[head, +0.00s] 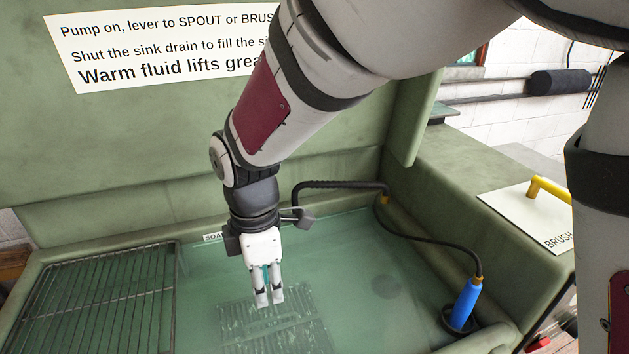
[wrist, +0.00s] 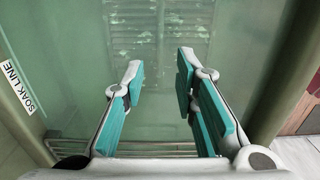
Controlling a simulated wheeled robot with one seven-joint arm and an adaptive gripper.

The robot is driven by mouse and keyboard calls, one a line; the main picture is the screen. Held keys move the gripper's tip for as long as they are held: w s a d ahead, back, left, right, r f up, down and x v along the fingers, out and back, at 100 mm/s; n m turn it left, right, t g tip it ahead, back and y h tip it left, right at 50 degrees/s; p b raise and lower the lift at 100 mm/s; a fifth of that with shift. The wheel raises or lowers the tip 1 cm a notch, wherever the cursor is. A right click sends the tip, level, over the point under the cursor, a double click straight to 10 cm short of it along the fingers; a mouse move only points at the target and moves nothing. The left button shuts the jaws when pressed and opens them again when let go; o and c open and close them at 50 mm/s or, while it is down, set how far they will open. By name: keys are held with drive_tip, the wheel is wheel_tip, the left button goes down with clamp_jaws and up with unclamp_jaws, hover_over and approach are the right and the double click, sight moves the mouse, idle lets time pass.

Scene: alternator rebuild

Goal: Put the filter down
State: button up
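My gripper (head: 269,296) hangs fingers-down over the greenish fluid in the sink. In the wrist view its two teal-padded fingers (wrist: 161,68) stand apart with nothing between them. Below the fingers a submerged slatted rack (head: 275,325) with pale patches shows dimly through the fluid. The patches also show past the fingertips in the wrist view. I cannot tell whether the fingertips touch the fluid.
A wire rack (head: 100,305) lies at the sink's left. A black spout (head: 340,185) crosses behind my gripper. A yellow handle (head: 549,188) sits on the right ledge.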

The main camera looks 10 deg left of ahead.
drive_tip(key=s+d+r+m, duration=0.1)
drive_tip(key=d+r+m, duration=0.4)
drive_tip(key=d, duration=0.4)
drive_tip(key=s+d+r+m, duration=0.2)
drive_tip(key=d+r+m, duration=0.35)
drive_tip(key=d, duration=0.35)
drive_tip(key=s+d+r+m+t, duration=0.1)
drive_tip(key=s+d+m, duration=1.1)
drive_tip(key=s, duration=0.3)
drive_tip(key=shift+d+m+t, duration=0.3)
drive_tip(key=shift+d+m, duration=0.05)
drive_tip(key=shift+d, duration=0.3)
drive_tip(key=shift+w+r, duration=0.1)
drive_tip(key=shift+r, duration=0.05)
wheel_tip(320, 180, up, 13)
drive_tip(key=t+p, duration=0.2)
drive_tip(key=p, duration=0.9)
drive_tip(key=shift+d+f, duration=0.2)
drive_tip(key=shift+d, duration=0.05)
